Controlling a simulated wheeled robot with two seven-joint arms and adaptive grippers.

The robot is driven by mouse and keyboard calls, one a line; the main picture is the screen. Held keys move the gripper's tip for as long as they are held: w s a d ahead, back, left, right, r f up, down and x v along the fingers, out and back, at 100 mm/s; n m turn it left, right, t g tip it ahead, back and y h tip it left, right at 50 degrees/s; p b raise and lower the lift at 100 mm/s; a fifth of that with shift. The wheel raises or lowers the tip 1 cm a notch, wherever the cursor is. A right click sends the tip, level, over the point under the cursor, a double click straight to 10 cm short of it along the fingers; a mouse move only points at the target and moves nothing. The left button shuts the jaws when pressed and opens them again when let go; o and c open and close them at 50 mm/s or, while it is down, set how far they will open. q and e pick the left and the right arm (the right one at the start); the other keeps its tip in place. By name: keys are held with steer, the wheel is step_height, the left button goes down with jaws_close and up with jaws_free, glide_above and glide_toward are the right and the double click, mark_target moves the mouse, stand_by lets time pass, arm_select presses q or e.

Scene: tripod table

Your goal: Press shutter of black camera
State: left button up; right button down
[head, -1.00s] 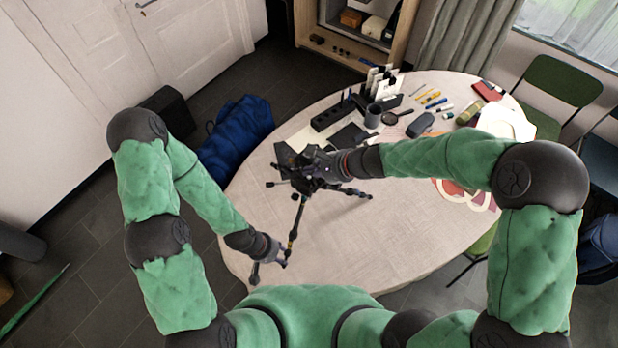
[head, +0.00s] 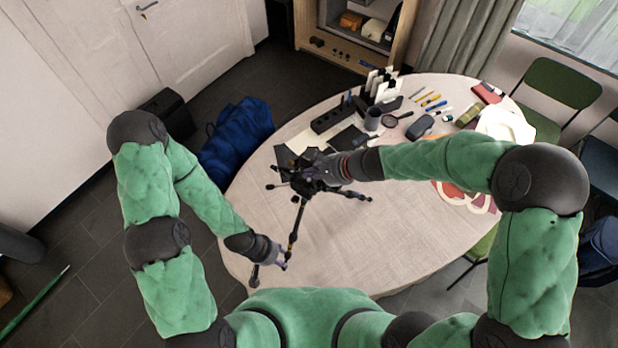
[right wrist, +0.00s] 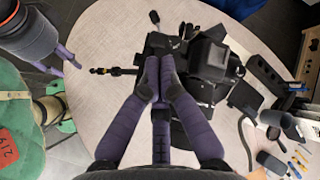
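The black camera (right wrist: 208,60) sits on a black tripod (head: 297,226) standing on the table. In the head view the camera (head: 309,172) is small and partly covered by my right gripper (head: 328,170). In the right wrist view the purple fingers of my right gripper (right wrist: 160,66) are drawn together at the tips, just left of the camera body. I cannot tell whether they touch it. The shutter button cannot be made out. My left gripper (head: 282,262) is low, beside a tripod leg; in the right wrist view its fingers (right wrist: 71,68) are apart and appear empty.
The round table (head: 400,240) is bare at its front right. At the back stand a black organizer (head: 333,115), a grey mug (head: 373,117), a magnifying glass (head: 390,119), a dark case (head: 420,126) and several pens. A green chair (head: 560,85) stands behind right.

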stand_by(0.3)
steer(key=shift+f+b, duration=0.45)
steer(key=shift+b, duration=0.15)
steer(key=shift+f+b, duration=0.25)
steer(key=shift+b, duration=0.05)
stand_by(0.5)
steer(key=shift+r, duration=0.15)
steer(key=shift+r+p, duration=0.5)
steer(key=shift+r, duration=0.1)
step_height(320, 180, up, 5)
steer(key=p, duration=0.4)
stand_by(0.3)
stand_by(0.8)
